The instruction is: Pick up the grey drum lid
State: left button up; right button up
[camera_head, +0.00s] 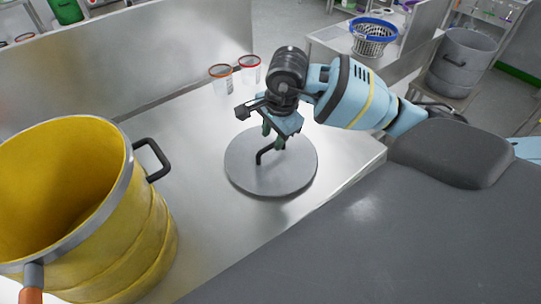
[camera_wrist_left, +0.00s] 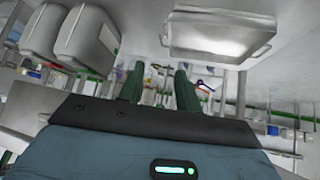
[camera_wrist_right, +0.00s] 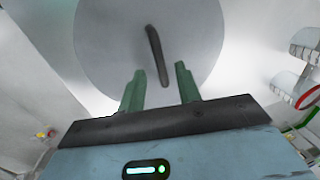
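The grey drum lid (camera_head: 292,179) is a flat round disc lying on the steel table, with a dark bar handle (camera_head: 262,155) on top. My right gripper (camera_head: 273,139) is above the lid, close to its handle. In the right wrist view the lid (camera_wrist_right: 105,45) fills the top middle.
A yellow drum (camera_head: 125,245), open at the top, stands at the left with a black side handle (camera_head: 152,158). Two small jars, orange-rimmed (camera_head: 221,80) and red-rimmed (camera_head: 250,70), stand behind the lid. A steel panel (camera_head: 130,55) runs along the table's back.

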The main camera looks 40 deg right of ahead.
aim_at(270, 145)
jog(key=shift+w+a+f, duration=0.1)
jog(key=shift+w+f, duration=0.15)
jog(key=shift+f, duration=1)
jog(key=shift+w+f, duration=0.25)
jog(key=shift+f, duration=0.95)
grip_shut()
